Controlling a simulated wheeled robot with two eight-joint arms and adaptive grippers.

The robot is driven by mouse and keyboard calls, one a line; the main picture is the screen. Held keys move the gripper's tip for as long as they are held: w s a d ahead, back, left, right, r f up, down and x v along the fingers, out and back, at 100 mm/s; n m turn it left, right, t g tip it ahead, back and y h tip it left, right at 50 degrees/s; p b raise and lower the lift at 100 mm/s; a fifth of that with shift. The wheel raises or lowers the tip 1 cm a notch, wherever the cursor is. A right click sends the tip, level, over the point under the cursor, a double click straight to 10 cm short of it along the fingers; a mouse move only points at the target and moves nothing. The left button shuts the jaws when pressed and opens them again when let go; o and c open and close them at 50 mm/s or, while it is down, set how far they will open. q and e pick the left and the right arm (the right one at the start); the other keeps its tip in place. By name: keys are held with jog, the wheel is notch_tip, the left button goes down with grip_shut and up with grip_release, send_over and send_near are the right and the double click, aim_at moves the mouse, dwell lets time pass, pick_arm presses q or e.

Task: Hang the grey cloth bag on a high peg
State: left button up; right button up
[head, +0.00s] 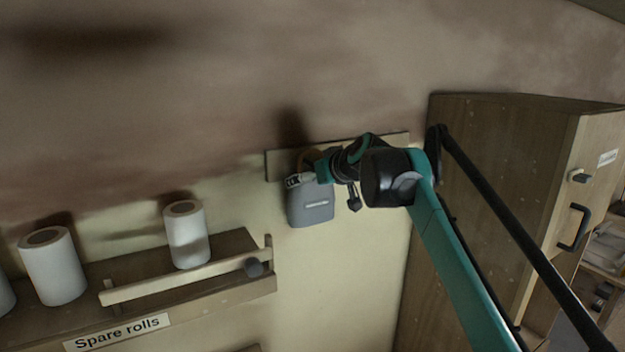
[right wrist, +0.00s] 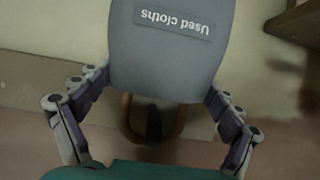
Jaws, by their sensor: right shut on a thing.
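The grey cloth bag (head: 311,207) hangs upright in front of the peg board (head: 283,163) on the wall. My right gripper (head: 308,174) is shut on its upper part. In the right wrist view the bag (right wrist: 165,62) appears upside down, with a "Used cloths" label, between the fingers of my right gripper (right wrist: 158,85). Its brown loop handle (right wrist: 127,118) stands beyond the fingers, and a dark peg (right wrist: 153,124) shows within the loop's outline. I cannot tell whether the loop rests on the peg. My arm hides much of the board. My left gripper is out of view.
A wooden shelf (head: 225,290) labelled "Spare rolls" holds white rolls (head: 187,238) at the lower left, with a rail along its front. A tall wooden cabinet (head: 500,170) stands close on the right. Bare wall lies below the bag.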

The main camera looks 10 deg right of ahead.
jog(key=shift+f+b, duration=0.6)
jog(key=shift+f, duration=0.3)
jog(key=o, duration=1.6)
jog(key=v, duration=1.2)
jog(key=s+d+f+m+g+h+b, duration=0.1)
jog(key=s+f+b, duration=0.8)
jog(key=f, duration=1.8)
jog(key=s+d+f+m+g+h+b, duration=0.2)
jog(key=s+f+b, duration=0.8)
jog(key=f+b, duration=0.7)
jog(key=s+d+f+m+g+h+b, duration=0.1)
jog(key=s+f+b, duration=0.8)
jog(key=f, duration=2.8)
jog(key=shift+s+d+f+h+b, duration=0.15)
jog(key=shift+d+b, duration=0.25)
jog(key=shift+b, duration=0.8)
jog(key=shift+d+f+h+b, duration=0.15)
jog(key=shift+d+b, duration=0.25)
jog(key=shift+b, duration=0.75)
jog(key=shift+r, duration=0.1)
